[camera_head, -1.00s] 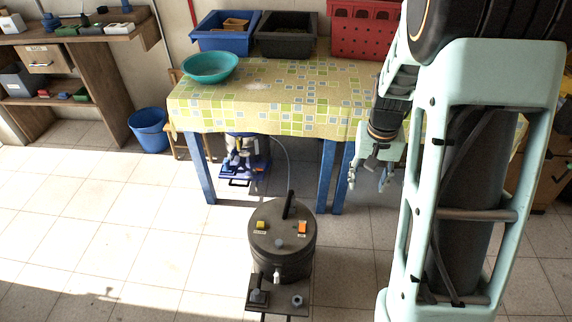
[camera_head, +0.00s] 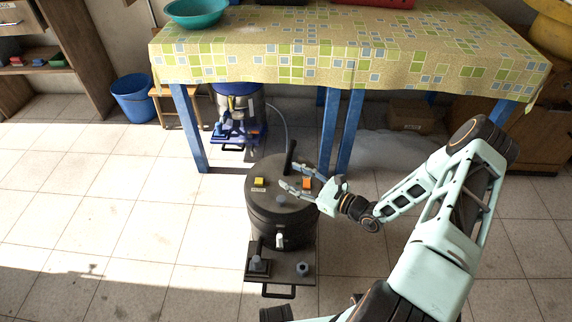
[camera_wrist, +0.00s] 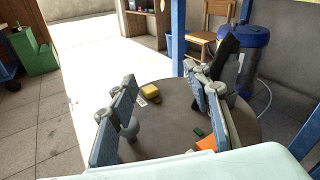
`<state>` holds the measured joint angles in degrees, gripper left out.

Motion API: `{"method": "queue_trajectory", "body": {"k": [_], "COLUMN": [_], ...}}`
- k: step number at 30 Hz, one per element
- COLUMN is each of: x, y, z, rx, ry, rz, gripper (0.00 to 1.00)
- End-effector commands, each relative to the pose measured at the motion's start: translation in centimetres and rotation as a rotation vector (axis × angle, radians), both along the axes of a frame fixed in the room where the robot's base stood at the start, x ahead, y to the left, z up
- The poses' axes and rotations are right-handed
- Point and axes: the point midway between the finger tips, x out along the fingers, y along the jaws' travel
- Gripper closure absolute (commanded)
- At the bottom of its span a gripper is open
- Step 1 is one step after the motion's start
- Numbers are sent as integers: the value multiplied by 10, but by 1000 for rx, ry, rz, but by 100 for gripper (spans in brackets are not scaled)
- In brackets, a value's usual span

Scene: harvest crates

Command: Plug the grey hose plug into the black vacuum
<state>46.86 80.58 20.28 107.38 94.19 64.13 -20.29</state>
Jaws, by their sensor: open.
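The black vacuum (camera_head: 268,216) stands on the floor in front of the table. Its round lid (camera_wrist: 170,120) fills the middle of the wrist view. My gripper (camera_head: 290,176) is open and empty over the lid; its two fingers (camera_wrist: 160,74) are spread apart in the wrist view. A grey knob-like piece (camera_head: 281,201) is on the lid, and it shows partly behind the left finger in the wrist view (camera_wrist: 130,131). I cannot tell which is the hose plug.
The lid carries an upright black handle (camera_head: 290,158), a yellow piece (camera_head: 259,181) and an orange piece (camera_head: 307,183). A blue vacuum (camera_head: 237,108) with a hose stands under the covered table (camera_head: 330,45). A blue bucket (camera_head: 136,98) is at left. Open floor lies left of the black vacuum.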

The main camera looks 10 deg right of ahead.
Motion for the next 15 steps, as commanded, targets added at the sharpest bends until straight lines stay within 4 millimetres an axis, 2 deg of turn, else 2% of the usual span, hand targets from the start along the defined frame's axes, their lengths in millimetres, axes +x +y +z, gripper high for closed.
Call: {"method": "queue_trajectory", "body": {"k": [1,3,7,11,15], "x": [11,23,35,41,52], "y": [-16,-36,-65,-76,-73], "z": [-19,-28,-41,-45,-45], "rx": [63,127,203,233,235], "ry": [8,15,23,27,27], "rz": [-101,-213,-357,-418,-423], "gripper": [55,55,55,55,55]}}
